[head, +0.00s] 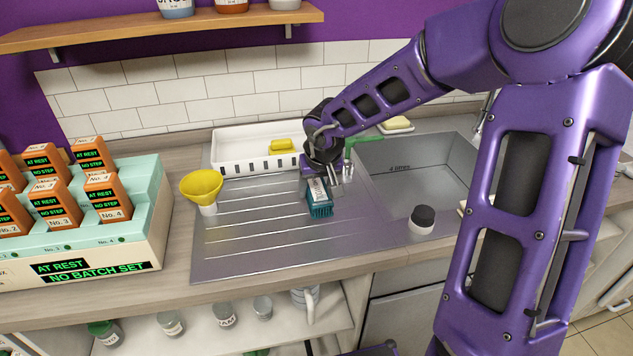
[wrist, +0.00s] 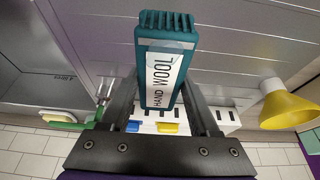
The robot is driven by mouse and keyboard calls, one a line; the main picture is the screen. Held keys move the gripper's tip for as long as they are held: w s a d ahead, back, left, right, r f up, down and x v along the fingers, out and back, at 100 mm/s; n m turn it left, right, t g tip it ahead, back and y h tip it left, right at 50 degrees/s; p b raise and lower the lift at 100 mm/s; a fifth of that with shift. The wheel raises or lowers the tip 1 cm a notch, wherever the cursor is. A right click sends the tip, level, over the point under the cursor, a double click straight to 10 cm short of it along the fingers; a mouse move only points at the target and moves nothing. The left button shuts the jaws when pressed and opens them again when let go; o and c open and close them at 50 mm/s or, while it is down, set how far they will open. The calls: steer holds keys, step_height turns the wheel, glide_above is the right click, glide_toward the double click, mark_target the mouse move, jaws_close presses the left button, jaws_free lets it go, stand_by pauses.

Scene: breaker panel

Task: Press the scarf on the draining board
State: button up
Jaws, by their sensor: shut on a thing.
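The scarf (head: 319,197) is a folded teal piece with a fringed end and a white label band. In the wrist view the label on the scarf (wrist: 166,72) reads "HAND WOOL". My gripper (head: 322,181) is shut on it, with one finger on each side, and the fringed end points away from the gripper. The draining board (head: 250,239) is grey ribbed metal left of the sink. The scarf is over its right part, near the sink; I cannot tell whether it touches the metal.
A white slotted tray (head: 232,148) with a yellow block (head: 281,145) stands behind. A yellow funnel (head: 201,187) is on the board's left. The sink (head: 415,175) lies right, with a dark-topped jar (head: 422,218) at its front. The board's front left is clear.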

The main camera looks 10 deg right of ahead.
steer(key=shift+f+b, duration=0.35)
steer(key=shift+f, duration=2.05)
steer(key=o, duration=0.7)
jaws_close()
